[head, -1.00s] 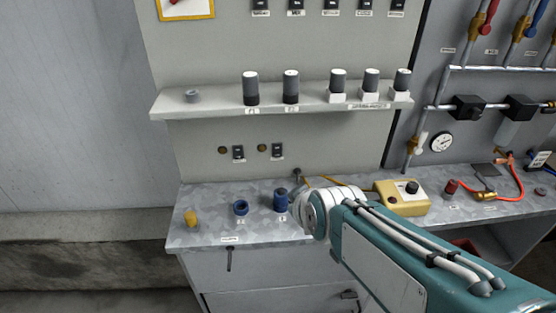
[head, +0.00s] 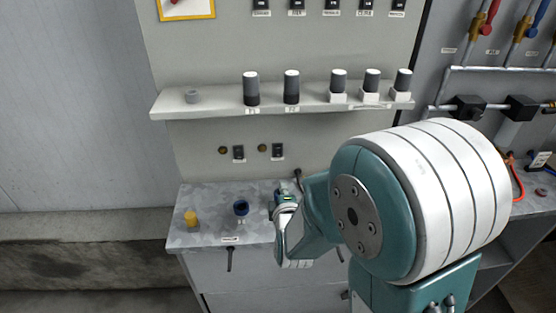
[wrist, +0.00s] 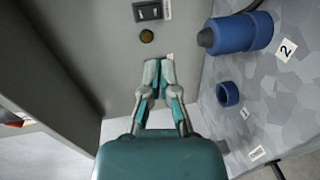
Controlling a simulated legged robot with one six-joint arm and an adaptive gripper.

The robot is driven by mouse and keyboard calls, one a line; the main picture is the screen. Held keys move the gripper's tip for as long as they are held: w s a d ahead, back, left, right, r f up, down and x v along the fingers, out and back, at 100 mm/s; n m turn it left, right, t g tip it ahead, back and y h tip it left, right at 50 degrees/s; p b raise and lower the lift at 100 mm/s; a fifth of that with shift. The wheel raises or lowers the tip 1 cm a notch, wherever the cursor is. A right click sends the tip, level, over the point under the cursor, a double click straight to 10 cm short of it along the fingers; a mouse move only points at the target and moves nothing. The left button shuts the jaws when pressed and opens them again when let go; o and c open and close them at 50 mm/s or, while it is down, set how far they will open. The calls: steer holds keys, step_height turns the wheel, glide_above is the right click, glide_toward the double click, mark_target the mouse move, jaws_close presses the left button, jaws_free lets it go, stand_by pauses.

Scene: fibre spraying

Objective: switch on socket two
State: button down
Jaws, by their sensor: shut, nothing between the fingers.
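Two small black switches sit on the grey panel, a left one (head: 238,152) and a right one (head: 277,151), each with a brass knob on its left. Their labels are too small to read. In the wrist view a black switch (wrist: 148,11) shows at the top edge, with a brass knob (wrist: 147,36) below it. My gripper (wrist: 158,68) is shut and empty, its tips pointing at the panel just below that knob; contact cannot be told. A blue plug (wrist: 240,35) lies by a label marked 2 (wrist: 287,49). A blue ring (wrist: 228,94) stands nearby.
A shelf (head: 180,104) with several dark-topped cylinders runs above the switches. A yellow piece (head: 191,218) stands at the worktop's left end. My arm covers the worktop's right half in the head view. Pipes and valves fill the right panel.

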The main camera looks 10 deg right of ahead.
steer(key=shift+f, duration=0.1)
stand_by(0.3)
steer(key=x, duration=1.4)
steer(key=shift+w, duration=0.1)
steer(key=shift+w, duration=0.2)
glide_toward(278, 157)
steer(key=v, duration=0.3)
steer(key=shift+s+a+f, duration=0.1)
steer(key=shift+s, duration=0.25)
